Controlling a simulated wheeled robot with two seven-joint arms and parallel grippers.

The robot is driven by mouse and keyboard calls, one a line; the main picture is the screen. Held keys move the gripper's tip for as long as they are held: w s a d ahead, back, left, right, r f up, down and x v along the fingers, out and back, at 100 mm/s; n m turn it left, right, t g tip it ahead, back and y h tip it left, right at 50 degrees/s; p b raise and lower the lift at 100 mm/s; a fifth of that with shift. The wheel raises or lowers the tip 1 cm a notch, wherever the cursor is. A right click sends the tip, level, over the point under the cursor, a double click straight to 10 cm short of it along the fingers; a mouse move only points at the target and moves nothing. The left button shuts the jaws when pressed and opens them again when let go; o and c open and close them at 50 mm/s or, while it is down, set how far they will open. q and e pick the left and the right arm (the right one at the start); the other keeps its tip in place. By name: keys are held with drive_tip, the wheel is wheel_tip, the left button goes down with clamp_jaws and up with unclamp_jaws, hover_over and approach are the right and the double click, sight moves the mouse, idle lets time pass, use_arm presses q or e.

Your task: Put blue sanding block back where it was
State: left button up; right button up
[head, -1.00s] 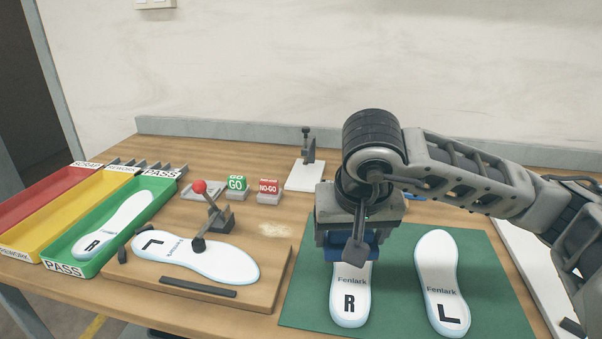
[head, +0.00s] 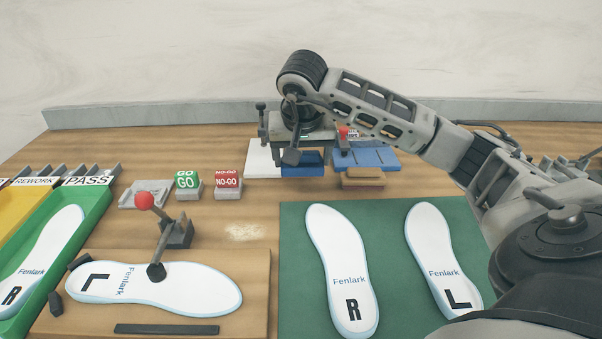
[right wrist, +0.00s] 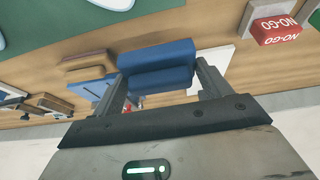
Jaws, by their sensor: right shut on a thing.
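The blue sanding block (head: 302,170) is between the fingers of my right gripper (head: 298,150), at the back of the bench. In the right wrist view the blue block (right wrist: 156,53) spans the gap between both fingertips (right wrist: 160,78), and the gripper is shut on it. The block is in front of the white plate of the clamp stand and left of a blue tray (head: 372,157). I cannot tell whether it touches the bench. My left gripper is not in view.
A tan block (head: 363,178) lies in front of the blue tray. The white plate (head: 258,160), the NO-GO block (head: 228,180) and the GO block (head: 187,181) stand to the left. Insoles lie on the green mat (head: 390,215) in front. Bare wood is between.

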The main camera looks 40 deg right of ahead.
sight(301, 187)
drive_tip(key=shift+w+d+f, duration=0.25)
drive_tip(key=shift+w+f, duration=0.1)
drive_tip(key=shift+f, duration=0.2)
drive_tip(key=shift+w+d+f, duration=0.25)
drive_tip(key=shift+w+f, duration=0.1)
drive_tip(key=shift+f, duration=0.15)
drive_tip(key=shift+s+a+x, duration=0.15)
drive_tip(key=shift+x, duration=0.7)
drive_tip(key=shift+s+a+x, duration=0.1)
drive_tip(key=shift+x, duration=0.8)
drive_tip(key=shift+f, duration=0.2)
drive_tip(key=shift+f, duration=0.15)
drive_tip(key=o, duration=0.9)
drive_tip(key=shift+o, duration=0.2)
drive_tip(key=v, duration=1.2)
drive_tip(key=shift+p, duration=0.45)
